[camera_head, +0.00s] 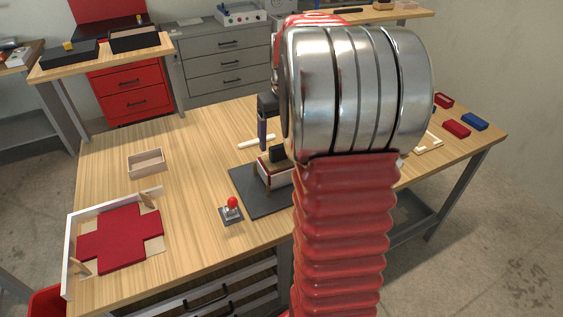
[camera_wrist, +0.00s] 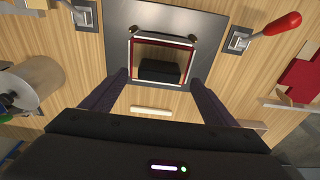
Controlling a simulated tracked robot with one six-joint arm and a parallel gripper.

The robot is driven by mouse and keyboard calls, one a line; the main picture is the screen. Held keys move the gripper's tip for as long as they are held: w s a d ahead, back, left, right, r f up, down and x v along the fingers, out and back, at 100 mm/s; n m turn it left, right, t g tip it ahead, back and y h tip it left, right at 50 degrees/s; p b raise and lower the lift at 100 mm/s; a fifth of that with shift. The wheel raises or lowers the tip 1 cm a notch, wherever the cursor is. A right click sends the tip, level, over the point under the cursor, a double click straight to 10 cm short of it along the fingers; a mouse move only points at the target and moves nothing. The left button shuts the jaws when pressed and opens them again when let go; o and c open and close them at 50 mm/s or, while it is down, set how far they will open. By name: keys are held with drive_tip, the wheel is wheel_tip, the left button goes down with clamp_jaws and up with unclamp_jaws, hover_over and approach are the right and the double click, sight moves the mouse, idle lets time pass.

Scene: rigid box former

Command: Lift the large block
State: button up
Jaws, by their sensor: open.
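A black block (camera_wrist: 159,72) sits within a red-walled, white-edged box form (camera_wrist: 192,58) on a dark grey plate (camera_wrist: 120,30) in the wrist view. In the head view the black block (camera_head: 277,154) shows at the top of the form (camera_head: 272,174), partly hidden by my arm. I take this black block for the large block, but cannot be sure. My gripper (camera_wrist: 158,78) is open, its two dark fingers apart on the left and right of the form. No contact with the block shows. In the head view a dark finger (camera_head: 262,132) shows near the form.
A red-knobbed lever (camera_head: 232,204) stands beside the plate. A white bar (camera_head: 257,141) lies behind it. A red cross-shaped sheet (camera_head: 120,238) lies in a white-walled corner at front left. An open wooden tray (camera_head: 146,163) stands left. Red and blue pieces (camera_head: 474,121) lie far right.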

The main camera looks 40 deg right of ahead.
sight(281, 145)
drive_tip(key=shift+w+d+f, duration=0.1)
drive_tip(key=shift+w+f, duration=0.05)
drive_tip(key=shift+f, duration=1.15)
drive_tip(key=shift+w+d+f, duration=0.1)
drive_tip(key=shift+f, duration=1.15)
drive_tip(key=shift+c, duration=0.5)
drive_tip(key=c, duration=1.7)
drive_tip(key=shift+r, duration=0.15)
wheel_tip(281, 145, up, 10)
drive_tip(key=shift+f, duration=0.1)
